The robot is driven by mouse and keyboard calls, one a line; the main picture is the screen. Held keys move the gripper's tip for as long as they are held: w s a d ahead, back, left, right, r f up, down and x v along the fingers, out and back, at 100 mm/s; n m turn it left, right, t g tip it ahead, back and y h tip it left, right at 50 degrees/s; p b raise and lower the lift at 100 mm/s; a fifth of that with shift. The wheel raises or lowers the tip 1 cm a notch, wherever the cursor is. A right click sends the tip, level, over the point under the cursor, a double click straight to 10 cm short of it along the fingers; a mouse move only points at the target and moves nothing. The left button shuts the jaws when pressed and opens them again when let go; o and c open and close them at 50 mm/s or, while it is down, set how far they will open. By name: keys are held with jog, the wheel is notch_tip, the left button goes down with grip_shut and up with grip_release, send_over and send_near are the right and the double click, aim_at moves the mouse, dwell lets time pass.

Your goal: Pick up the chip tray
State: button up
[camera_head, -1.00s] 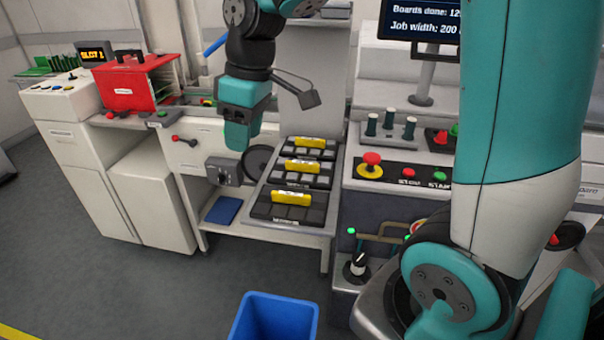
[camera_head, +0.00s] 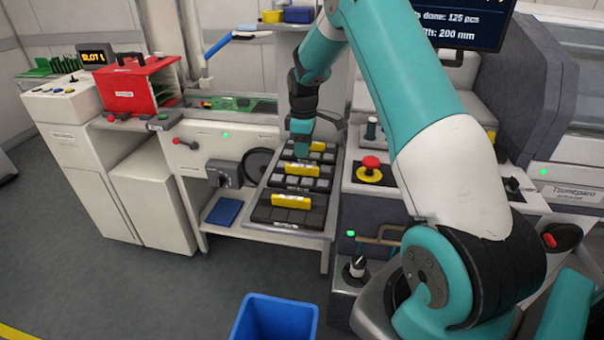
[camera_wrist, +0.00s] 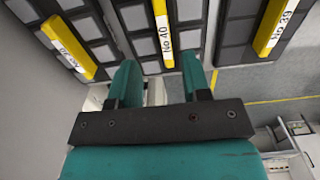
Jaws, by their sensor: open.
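Three dark chip trays with yellow grip bars lie in a row on a sloped grey shelf: a front tray (camera_head: 272,212), a middle tray (camera_head: 318,184) and a back tray (camera_head: 328,157). My gripper (camera_head: 303,155) points down over the middle and back trays and partly hides them. In the wrist view my open, empty gripper (camera_wrist: 160,78) has its fingers on either side of the lower end of a yellow bar (camera_wrist: 163,38) labelled No 40. Other bars lie to the left (camera_wrist: 68,47) and right, marked No 39 (camera_wrist: 272,30). I cannot tell the height gap.
A black round wheel (camera_head: 258,163) sits left of the trays. A red button on a yellow base (camera_head: 370,168) is on the panel to the right. A blue bin (camera_head: 275,318) stands on the floor in front. A red rack (camera_head: 140,85) is at the left.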

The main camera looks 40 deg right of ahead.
aim_at(302, 166)
jog(key=f, duration=0.2)
jog(key=f+p, duration=0.1)
jog(key=f, duration=0.2)
jog(key=f+p, duration=0.1)
jog(key=f, duration=0.1)
jog(key=shift+a+f, duration=0.15)
jog(key=shift+a, duration=0.2)
grip_shut()
